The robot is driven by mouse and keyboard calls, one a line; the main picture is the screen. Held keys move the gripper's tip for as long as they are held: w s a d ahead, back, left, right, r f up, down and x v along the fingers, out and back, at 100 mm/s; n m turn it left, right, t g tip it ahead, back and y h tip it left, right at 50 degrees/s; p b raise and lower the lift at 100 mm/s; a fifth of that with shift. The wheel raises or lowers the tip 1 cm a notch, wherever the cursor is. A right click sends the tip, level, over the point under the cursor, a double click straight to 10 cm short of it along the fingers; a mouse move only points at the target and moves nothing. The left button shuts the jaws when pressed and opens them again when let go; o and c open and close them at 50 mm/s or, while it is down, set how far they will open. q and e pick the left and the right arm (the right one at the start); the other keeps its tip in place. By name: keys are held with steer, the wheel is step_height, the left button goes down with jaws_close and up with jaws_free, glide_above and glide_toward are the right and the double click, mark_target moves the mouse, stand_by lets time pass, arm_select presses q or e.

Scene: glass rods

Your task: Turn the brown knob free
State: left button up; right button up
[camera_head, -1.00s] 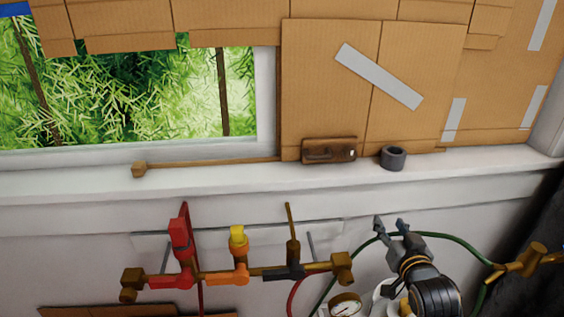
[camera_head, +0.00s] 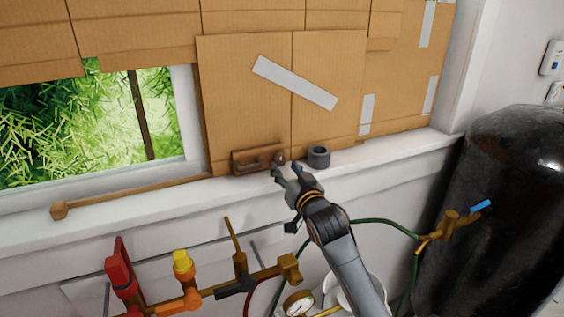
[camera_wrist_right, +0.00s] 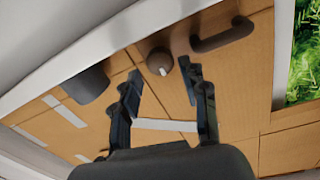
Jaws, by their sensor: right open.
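The brown knob (camera_head: 278,158) sits at the right end of a brown handle plate (camera_head: 244,168) on the window sill, against the cardboard. In the right wrist view the knob (camera_wrist_right: 158,58) is round with a pale mark and shows between and beyond the fingertips. My right gripper (camera_head: 286,171) is open, just in front of the knob, its fingers pointing at it; I cannot tell whether they touch it. The right wrist view shows both fingers (camera_wrist_right: 160,78) apart with nothing held. My left gripper is not in view.
A dark grey ring-shaped cylinder (camera_head: 318,157) stands on the sill (camera_head: 390,153) right of the knob. A wooden stick (camera_head: 140,196) lies to the left. Below are a valve manifold (camera_head: 210,290), a gauge (camera_head: 298,303) and a green hose (camera_head: 385,224). A black tank (camera_head: 515,210) stands at right.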

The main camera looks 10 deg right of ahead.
mark_target(280, 162)
steer(key=shift+w+a, duration=0.2)
steer(key=shift+w, duration=1.35)
steer(key=shift+c, duration=0.5)
steer(key=c, duration=0.8)
